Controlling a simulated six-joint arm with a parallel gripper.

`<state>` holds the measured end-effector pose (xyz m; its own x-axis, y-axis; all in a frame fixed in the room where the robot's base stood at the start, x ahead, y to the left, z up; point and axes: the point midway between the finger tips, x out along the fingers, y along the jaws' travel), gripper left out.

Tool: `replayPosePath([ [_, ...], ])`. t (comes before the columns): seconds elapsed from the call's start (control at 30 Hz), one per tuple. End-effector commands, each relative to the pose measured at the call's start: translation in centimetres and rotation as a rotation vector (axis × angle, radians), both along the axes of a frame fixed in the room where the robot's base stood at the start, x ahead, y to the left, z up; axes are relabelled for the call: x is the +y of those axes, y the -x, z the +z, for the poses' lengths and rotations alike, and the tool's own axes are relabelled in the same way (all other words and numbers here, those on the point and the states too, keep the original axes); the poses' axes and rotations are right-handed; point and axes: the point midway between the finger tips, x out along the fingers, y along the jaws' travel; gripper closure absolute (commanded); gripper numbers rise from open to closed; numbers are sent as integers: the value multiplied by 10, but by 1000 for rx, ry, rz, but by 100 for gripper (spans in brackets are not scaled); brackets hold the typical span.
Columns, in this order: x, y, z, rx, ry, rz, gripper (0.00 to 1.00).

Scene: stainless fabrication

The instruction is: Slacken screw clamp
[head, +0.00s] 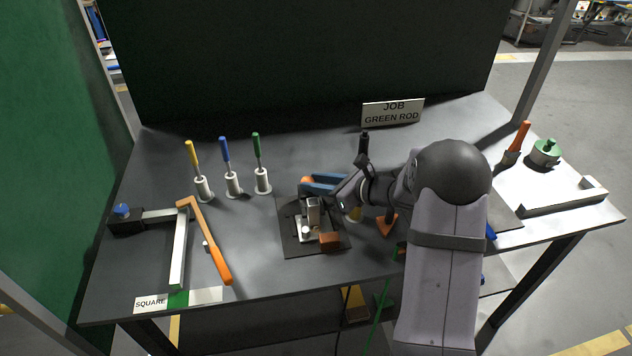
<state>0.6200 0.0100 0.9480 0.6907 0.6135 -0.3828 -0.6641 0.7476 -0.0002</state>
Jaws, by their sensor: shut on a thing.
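The screw clamp (313,211) looks like a small grey metal fixture standing on a dark square base plate (288,246). A brown-orange block (330,241) sits at its front right. My gripper (312,184) reaches in from the right, at the back of the clamp. Its blue fingers are closed at the clamp's top, with a small orange part (307,180) showing at their tips. It seems to hold the clamp's handle, but the grip is small and partly covered. The clamp's screw is not clearly visible.
Three stands hold yellow, blue and green-handled tools (262,180) behind left. My arm covers much of the right side.

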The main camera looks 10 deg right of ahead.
Motion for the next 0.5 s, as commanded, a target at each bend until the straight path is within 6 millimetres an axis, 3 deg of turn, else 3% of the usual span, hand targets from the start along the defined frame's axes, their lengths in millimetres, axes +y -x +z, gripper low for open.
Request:
replayPosePath([
  [0.5, -7, -7, -1, 0, 2, 305, 96],
])
